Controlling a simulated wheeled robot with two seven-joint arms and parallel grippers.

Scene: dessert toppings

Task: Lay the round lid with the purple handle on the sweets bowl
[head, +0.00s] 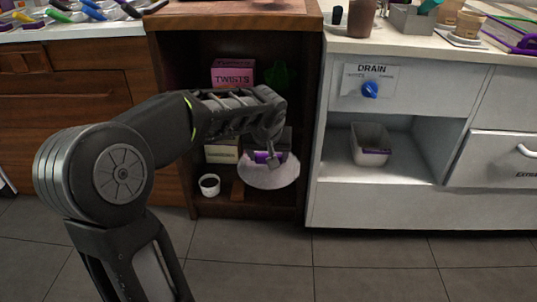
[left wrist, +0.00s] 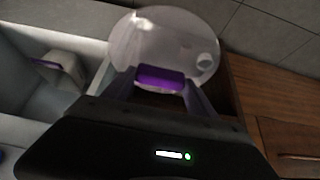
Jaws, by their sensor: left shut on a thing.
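My left gripper (head: 272,158) is shut on the purple handle (left wrist: 160,77) of a round, pale, see-through lid (head: 270,174). It holds the lid, slightly tilted, at the front of the open brown cabinet, low down. In the left wrist view the lid (left wrist: 150,30) spreads out beyond the fingers. I cannot make out a sweets bowl for certain; part of the cabinet behind the lid and arm is hidden. My right gripper is not in view.
A white cup (head: 209,185) with dark contents stands left on the cabinet's low shelf, near a small brown block (head: 238,190). A pink TWISTS box (head: 232,74) and a green thing (head: 279,74) are higher up. A white tub (head: 370,145) stands in the right-hand compartment.

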